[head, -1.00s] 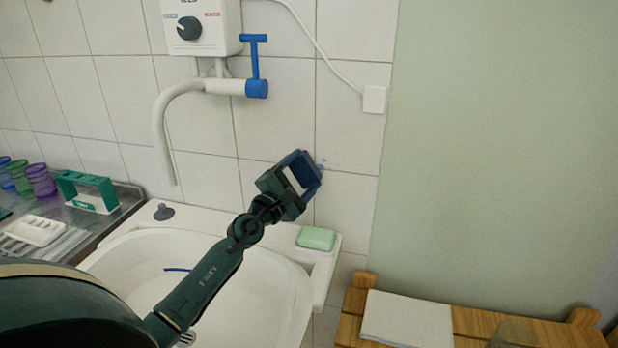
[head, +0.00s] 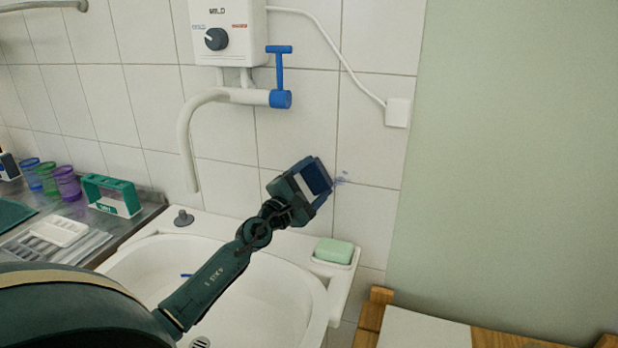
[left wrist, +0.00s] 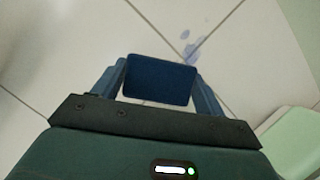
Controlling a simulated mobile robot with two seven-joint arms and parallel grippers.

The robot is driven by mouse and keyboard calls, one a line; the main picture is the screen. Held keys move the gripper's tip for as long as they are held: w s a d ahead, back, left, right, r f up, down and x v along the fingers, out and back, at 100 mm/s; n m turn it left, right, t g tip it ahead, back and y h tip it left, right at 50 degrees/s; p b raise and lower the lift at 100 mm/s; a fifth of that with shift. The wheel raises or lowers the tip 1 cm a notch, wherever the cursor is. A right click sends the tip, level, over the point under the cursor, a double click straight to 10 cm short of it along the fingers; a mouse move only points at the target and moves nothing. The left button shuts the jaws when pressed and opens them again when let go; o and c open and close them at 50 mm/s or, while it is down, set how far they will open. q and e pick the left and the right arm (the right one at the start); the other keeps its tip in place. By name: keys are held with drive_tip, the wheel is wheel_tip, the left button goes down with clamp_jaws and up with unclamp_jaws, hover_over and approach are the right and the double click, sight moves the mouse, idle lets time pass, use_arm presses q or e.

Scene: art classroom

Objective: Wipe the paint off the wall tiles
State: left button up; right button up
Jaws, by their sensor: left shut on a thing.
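A faint blue-violet paint smear (head: 342,178) marks the white wall tiles (head: 367,210) near a grout joint, right of the sink tap. It shows as pale blotches in the left wrist view (left wrist: 190,46). My left gripper (head: 318,177) is at the wall just left of the smear, shut on a dark blue block-like pad (left wrist: 160,80), perhaps a sponge. In the left wrist view the pad sits between the fingers, with the smear beyond its upper right corner. Whether the pad touches the tiles is hard to tell. My right gripper is not in view.
A white sink (head: 275,290) lies below my left arm, with green soap (head: 333,251) on its right rim. A heater (head: 225,35) with a blue-handled tap (head: 281,98) hangs above. Cups and a green holder (head: 112,196) stand left. A wooden bench (head: 490,340) is lower right.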

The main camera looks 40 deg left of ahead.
use_arm(q)
drive_tip(key=shift+w+d+r+p, duration=0.15)
drive_tip(key=shift+d+p, duration=0.1)
drive_tip(key=shift+d, duration=0.15)
drive_tip(key=shift+w+d+r+p, duration=0.1)
drive_tip(key=shift+d+p, duration=0.15)
drive_tip(key=shift+d, duration=0.15)
drive_tip(key=shift+w+d+f, duration=0.1)
drive_tip(key=shift+d+f, duration=0.05)
drive_tip(key=shift+d, duration=0.2)
drive_tip(key=shift+w+d+p, duration=0.2)
drive_tip(key=shift+d+p, duration=0.35)
drive_tip(key=shift+d, duration=0.2)
drive_tip(key=shift+w+d+p, duration=0.2)
drive_tip(key=shift+d+p, duration=0.35)
drive_tip(key=shift+d, duration=0.15)
drive_tip(key=shift+w+d, duration=0.1)
drive_tip(key=shift+d, duration=0.2)
drive_tip(key=shift+w+d+p, duration=0.3)
drive_tip(key=shift+d+p, duration=0.15)
drive_tip(key=shift+d, duration=0.4)
drive_tip(key=shift+w+d+p, duration=0.25)
drive_tip(key=shift+d+p, duration=0.2)
drive_tip(key=shift+d, duration=0.35)
drive_tip(key=shift+f, duration=0.1)
drive_tip(key=shift+a, duration=0.1)
